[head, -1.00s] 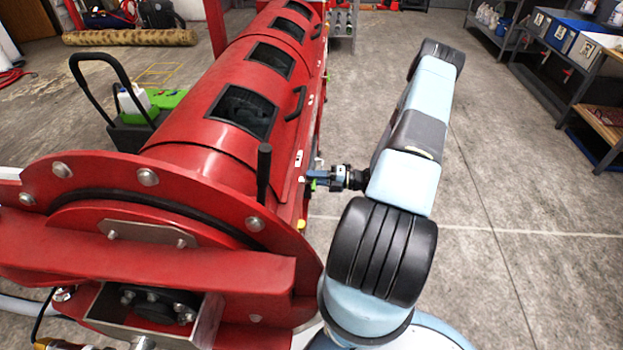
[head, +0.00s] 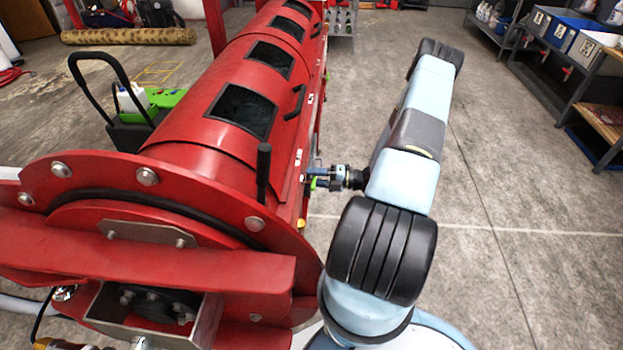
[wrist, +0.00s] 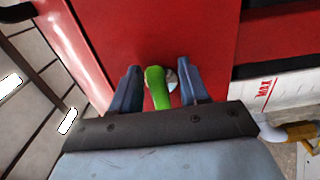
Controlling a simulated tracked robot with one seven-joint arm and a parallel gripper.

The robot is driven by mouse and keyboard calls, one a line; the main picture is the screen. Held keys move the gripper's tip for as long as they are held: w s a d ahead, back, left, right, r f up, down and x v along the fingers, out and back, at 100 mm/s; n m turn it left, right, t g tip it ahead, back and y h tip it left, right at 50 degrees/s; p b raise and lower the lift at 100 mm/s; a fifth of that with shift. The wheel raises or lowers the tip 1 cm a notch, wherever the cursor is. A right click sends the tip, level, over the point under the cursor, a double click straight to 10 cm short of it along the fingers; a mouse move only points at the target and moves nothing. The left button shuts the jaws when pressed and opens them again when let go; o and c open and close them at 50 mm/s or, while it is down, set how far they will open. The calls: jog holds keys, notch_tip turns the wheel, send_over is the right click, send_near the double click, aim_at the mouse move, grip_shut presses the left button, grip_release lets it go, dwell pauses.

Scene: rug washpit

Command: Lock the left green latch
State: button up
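The green latch (wrist: 156,86) stands out from the red machine wall (wrist: 190,30) in the wrist view, with a small metal part beside it. My gripper (wrist: 160,83) is open, with one blue finger on each side of the latch. Gaps show between the latch and both fingers, so it is not clamped. In the head view my gripper (head: 313,174) is at the right side of the long red drum (head: 190,150), and a bit of the green latch (head: 313,184) shows just below the fingers. The latch's base is partly hidden.
A black handle bar (head: 264,172) rises from the drum close to my gripper. A yellow-orange fitting (wrist: 300,135) lies at the right of the wrist view. Shelves with bins (head: 560,38) stand at the far right. The floor right of my arm is clear.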

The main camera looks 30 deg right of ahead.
jog(key=shift+d, duration=0.1)
jog(key=v, duration=1.3)
jog(key=shift+s+d, duration=0.25)
jog(key=a+r+n+g+h, duration=0.2)
jog(key=a+r+n+g, duration=0.4)
jog(key=r, duration=0.5)
jog(key=w+a+r+n+g+h, duration=0.15)
jog(key=a+r+n, duration=0.25)
jog(key=r+n, duration=0.55)
jog(key=a+r+n+g+h, duration=0.4)
jog(key=r+n, duration=0.3)
jog(key=r, duration=0.4)
jog(key=s+a+r+n+t+h, duration=0.3)
jog(key=s+a+r+n, duration=0.3)
jog(key=s+r+n, duration=0.3)
jog(key=s+a+r+n+t+h, duration=0.4)
jog(key=s+a+r+n, duration=0.2)
jog(key=s+r+n, duration=0.4)
jog(key=shift+a+r+n, duration=0.35)
jog(key=shift+r+n, duration=0.4)
jog(key=shift+r, duration=0.15)
